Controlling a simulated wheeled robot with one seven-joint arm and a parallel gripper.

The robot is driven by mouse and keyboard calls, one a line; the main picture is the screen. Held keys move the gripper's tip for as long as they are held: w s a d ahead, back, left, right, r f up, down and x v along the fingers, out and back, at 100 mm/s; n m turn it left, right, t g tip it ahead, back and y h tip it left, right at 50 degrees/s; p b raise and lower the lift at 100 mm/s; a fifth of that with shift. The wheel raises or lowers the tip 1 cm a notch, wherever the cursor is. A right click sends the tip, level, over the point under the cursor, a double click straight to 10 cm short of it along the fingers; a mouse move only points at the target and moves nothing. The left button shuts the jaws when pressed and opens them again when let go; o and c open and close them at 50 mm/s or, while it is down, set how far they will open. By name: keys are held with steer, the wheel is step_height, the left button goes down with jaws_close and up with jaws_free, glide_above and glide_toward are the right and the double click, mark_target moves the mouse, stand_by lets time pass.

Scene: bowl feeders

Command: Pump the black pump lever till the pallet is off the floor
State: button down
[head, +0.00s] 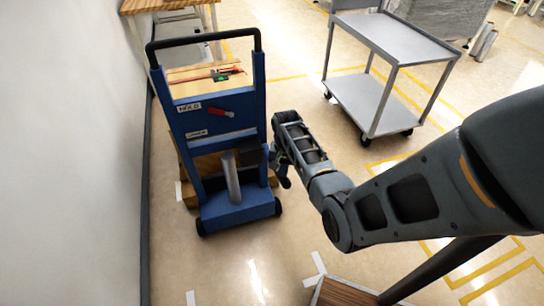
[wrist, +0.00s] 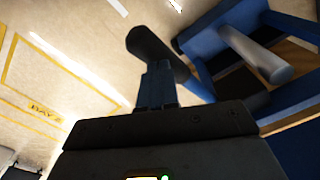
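A blue pump truck (head: 215,118) stands at the left in the head view, with a wooden pallet (head: 190,192) behind and under it. Whether the pallet touches the floor is hard to tell. The black pump lever (wrist: 148,42) sticks out from the truck in the wrist view, its thick end towards the upper left. My gripper (wrist: 160,66) has its two fingers close together, with no clear gap between them. Their tips overlap the lever near its end; whether they touch it I cannot tell. In the head view my gripper (head: 281,160) is just right of the truck.
A red-handled valve lever (head: 222,112) is on the truck's panel beside a HOLD label. A grey cylinder (head: 231,178) stands at its base. A grey cart (head: 360,97) is at the back right. A white wall (head: 70,150) borders the left. Floor in front is mostly clear.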

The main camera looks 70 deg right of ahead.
steer(key=shift+a+f, duration=0.1)
steer(key=shift+f, duration=0.1)
steer(key=shift+s+a+f+b, duration=0.2)
steer(key=shift+f+b, duration=0.4)
steer(key=shift+f, duration=0.45)
steer(key=shift+s+a+f+b, duration=0.2)
steer(key=shift+f+b, duration=0.35)
steer(key=shift+f, duration=0.45)
steer(key=shift+s+a+f+b, duration=0.2)
steer(key=shift+f+b, duration=0.4)
steer(key=shift+f, duration=0.45)
step_height(320, 180, down, 7)
steer(key=b, duration=0.5)
step_height(320, 180, up, 20)
steer(key=p, duration=1)
glide_above(285, 184)
steer(key=w+d, duration=0.4)
steer(key=d, duration=0.2)
steer(key=shift+d, duration=0.2)
steer(key=shift+f, duration=0.25)
